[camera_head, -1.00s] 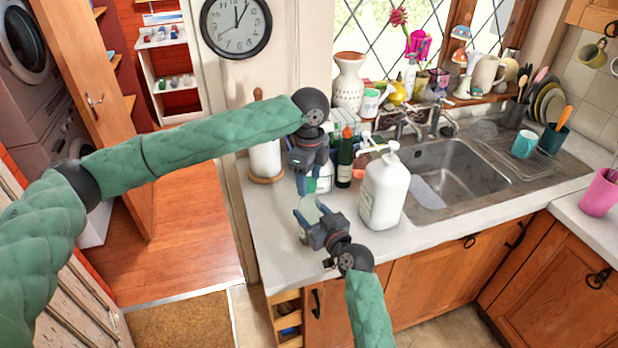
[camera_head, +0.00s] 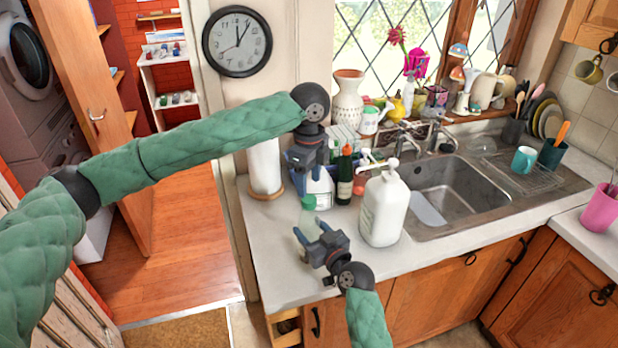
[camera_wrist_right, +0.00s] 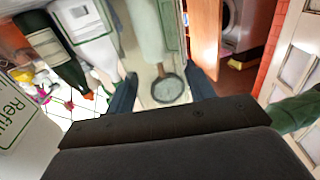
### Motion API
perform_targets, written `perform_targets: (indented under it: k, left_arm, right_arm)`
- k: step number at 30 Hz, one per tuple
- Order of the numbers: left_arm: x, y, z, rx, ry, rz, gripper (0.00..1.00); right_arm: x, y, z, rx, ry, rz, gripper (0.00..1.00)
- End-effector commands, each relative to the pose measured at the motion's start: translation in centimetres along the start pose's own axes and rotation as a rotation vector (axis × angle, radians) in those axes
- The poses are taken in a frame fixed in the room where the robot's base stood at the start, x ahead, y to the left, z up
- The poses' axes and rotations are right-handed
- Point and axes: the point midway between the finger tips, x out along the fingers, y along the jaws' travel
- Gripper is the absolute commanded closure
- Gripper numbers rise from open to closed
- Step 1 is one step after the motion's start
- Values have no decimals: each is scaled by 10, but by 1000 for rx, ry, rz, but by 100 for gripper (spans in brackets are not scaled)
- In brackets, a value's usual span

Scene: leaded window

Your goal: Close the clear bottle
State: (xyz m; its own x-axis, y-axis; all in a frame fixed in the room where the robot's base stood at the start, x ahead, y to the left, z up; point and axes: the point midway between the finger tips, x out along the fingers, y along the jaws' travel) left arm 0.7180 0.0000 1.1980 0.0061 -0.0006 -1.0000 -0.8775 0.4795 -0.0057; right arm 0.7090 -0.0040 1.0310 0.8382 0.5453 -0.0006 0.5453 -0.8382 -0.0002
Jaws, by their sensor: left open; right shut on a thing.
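The clear bottle (camera_head: 308,219) is a small, pale see-through shape above the counter's left part in the head view. My right gripper (camera_head: 311,233) is shut on it, with a finger on each side. In the right wrist view the fingers (camera_wrist_right: 162,92) show apart, and the bottle is hard to make out against the background. A green cap (camera_head: 309,202) shows at the bottle's top; I cannot tell how firmly it sits. My left gripper (camera_head: 308,175) is open, pointing down, just above the cap.
A large white pump bottle (camera_head: 383,210) stands close to the right of my right gripper. Behind are a dark bottle (camera_head: 344,178), a white bottle (camera_head: 322,190) and a paper roll (camera_head: 264,166). The sink (camera_head: 455,185) lies to the right. The front left counter is clear.

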Motion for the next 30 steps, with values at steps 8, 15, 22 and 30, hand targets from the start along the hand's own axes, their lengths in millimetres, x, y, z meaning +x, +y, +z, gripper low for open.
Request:
perform_targets:
  k: [8,15,22,30]
  left_arm:
    - [-33,-7,11,1,-46,-33,47]
    - [-38,-4,10,-198,-43,-25,47]
    - [-32,0,7,-477,-28,-9,47]
    - [-29,2,1,-854,-7,7,47]
  right_arm:
    - [0,0,0,0,-1,0,100]
    - [0,0,0,0,0,0,100]
    - [0,0,0,0,0,0,100]
    - [0,0,0,0,0,0,100]
